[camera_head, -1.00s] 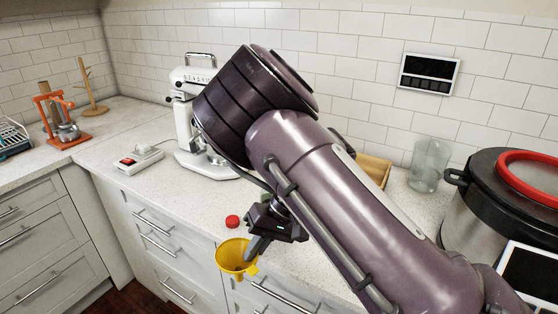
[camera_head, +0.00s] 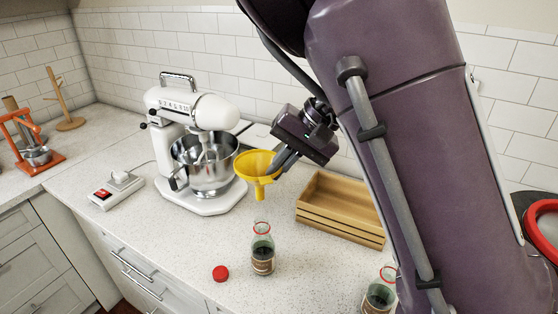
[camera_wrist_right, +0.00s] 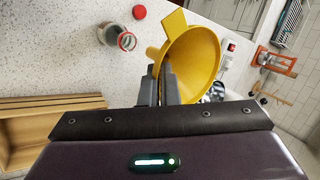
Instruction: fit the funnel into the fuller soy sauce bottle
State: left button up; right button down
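My right gripper (camera_head: 282,165) is shut on the rim of the yellow funnel (camera_head: 257,169). It holds the funnel in the air above the counter, spout down, behind and above one soy sauce bottle (camera_head: 262,256). That bottle stands upright and uncapped, with dark sauce inside. A second open bottle (camera_head: 379,298) stands at the lower right, partly hidden by my arm, so I cannot tell surely which is fuller. The right wrist view shows the funnel (camera_wrist_right: 198,62) at the fingers (camera_wrist_right: 160,84) and a bottle (camera_wrist_right: 114,36) apart from it. My left gripper is out of view.
A red cap (camera_head: 220,273) lies on the counter left of the near bottle. A wooden crate (camera_head: 341,208) sits behind the bottles. A white stand mixer (camera_head: 190,110) stands left of the funnel. A red-rimmed pot (camera_head: 543,230) is at the far right.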

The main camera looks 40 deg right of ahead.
jog(key=shift+w+f, duration=0.1)
jog(key=shift+f, duration=0.05)
notch_tip(320, 180, down, 6)
jog(key=b, duration=0.5)
jog(key=shift+d, duration=0.1)
dwell(0.4)
jog(key=shift+b, duration=0.45)
dwell(0.9)
jog(key=shift+f+b, duration=2.1)
jog(key=shift+f, duration=0.05)
